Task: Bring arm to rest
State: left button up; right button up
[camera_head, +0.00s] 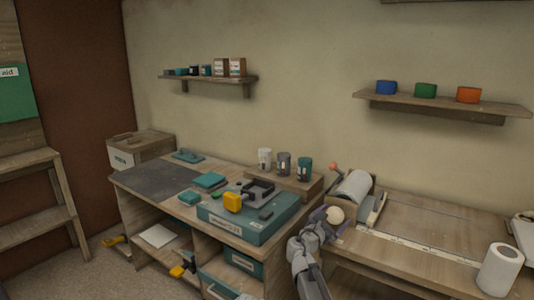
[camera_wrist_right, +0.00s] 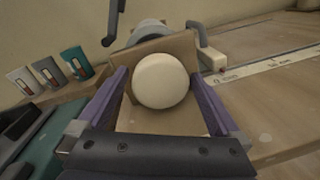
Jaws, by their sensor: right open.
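My right gripper (camera_head: 325,219) reaches up from the bottom of the head view at the left end of the right-hand bench (camera_head: 440,228). A cream round knob or ball (camera_head: 336,214) shows at its fingertips. In the right wrist view, the purple fingers (camera_wrist_right: 159,100) are spread, with the cream ball (camera_wrist_right: 160,80) showing between them and a gap on each side. A wooden block or board (camera_wrist_right: 182,50) stands behind the ball. My left gripper is not in view.
A teal case (camera_head: 245,222) with a yellow tool lies on the left bench. Three cups (camera_head: 284,163) stand on a wooden riser. A white roll (camera_head: 499,268) stands at the right. The right bench's middle is mostly clear.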

jog(key=shift+n, duration=1)
jog(key=shift+s+a+n, duration=0.2)
jog(key=shift+s+n, duration=0.1)
jog(key=shift+v, duration=1.05)
jog(key=shift+s, duration=0.1)
